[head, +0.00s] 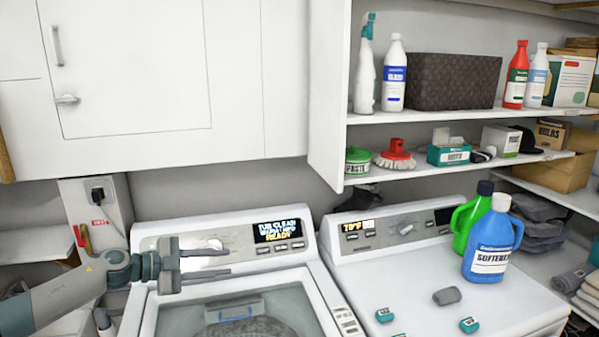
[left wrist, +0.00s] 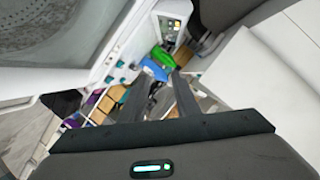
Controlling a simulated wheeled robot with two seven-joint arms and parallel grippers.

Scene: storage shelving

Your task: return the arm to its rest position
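My left arm (head: 62,295) comes in from the left edge in the head view, stretched out toward the washer. My left gripper (head: 229,262) is in front of the left washer's control panel, above its lid. Its two fingers are apart with nothing between them. In the left wrist view, the gripper (left wrist: 162,82) also shows two separated dark fingers and an empty gap. My right arm and right gripper are in neither view.
The left washer (head: 143,305) has a READY display. The right machine (head: 355,285) carries a blue softener jug (head: 490,250), a green jug (head: 462,228), a grey roll and small teal items. A wall cabinet (head: 130,70) and loaded shelves (head: 400,118) hang above.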

